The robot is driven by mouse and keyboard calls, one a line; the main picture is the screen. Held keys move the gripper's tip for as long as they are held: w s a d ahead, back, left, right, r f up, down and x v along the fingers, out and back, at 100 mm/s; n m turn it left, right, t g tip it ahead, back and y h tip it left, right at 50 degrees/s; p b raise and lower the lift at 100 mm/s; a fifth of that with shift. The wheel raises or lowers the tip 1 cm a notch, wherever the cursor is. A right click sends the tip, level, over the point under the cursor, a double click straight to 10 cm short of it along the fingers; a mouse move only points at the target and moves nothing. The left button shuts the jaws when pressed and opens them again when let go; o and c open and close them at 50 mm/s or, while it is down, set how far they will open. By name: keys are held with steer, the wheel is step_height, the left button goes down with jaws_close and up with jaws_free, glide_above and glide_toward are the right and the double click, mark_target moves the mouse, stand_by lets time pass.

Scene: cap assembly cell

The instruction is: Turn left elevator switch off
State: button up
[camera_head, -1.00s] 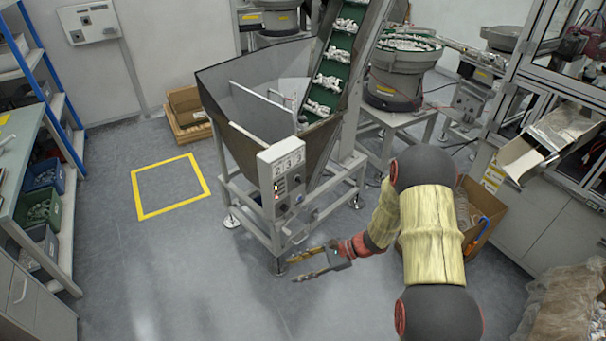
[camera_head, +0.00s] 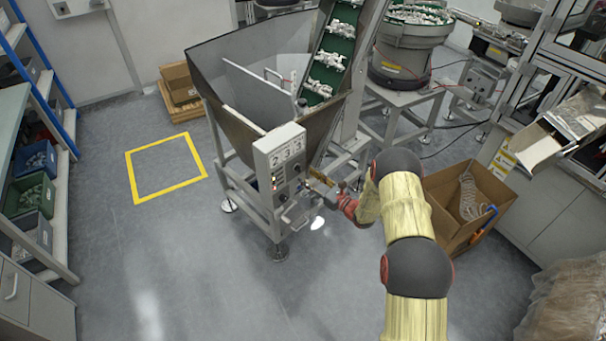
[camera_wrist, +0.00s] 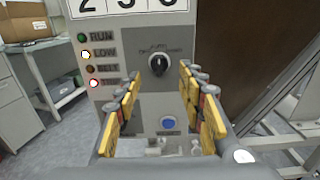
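The elevator's grey control box (camera_head: 263,150) is on the front of the hopper. In the wrist view its panel (camera_wrist: 125,60) carries a black rotary switch (camera_wrist: 158,65) with a pale mark near its top; its exact setting is hard to read. My gripper (camera_wrist: 160,80) is open, its yellow-padded fingers on either side of and below the switch, with a gap between them. I cannot tell whether they touch the panel. In the head view my gripper (camera_head: 318,190) is at the box's right side. A blue button (camera_wrist: 168,123) shows between the fingers, lower down.
Indicator lamps line the panel's left: the LOW lamp (camera_wrist: 85,55) and the red bottom lamp (camera_wrist: 93,83) look lit; RUN and BELT look dim. The hopper (camera_head: 225,80) and green conveyor (camera_head: 328,70) stand behind. A cardboard box (camera_head: 450,205) is to the right. Floor at left is clear.

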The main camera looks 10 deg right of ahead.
mark_target(300, 171)
steer(key=shift+x, duration=1.85)
steer(key=shift+c, duration=0.4)
jaws_close()
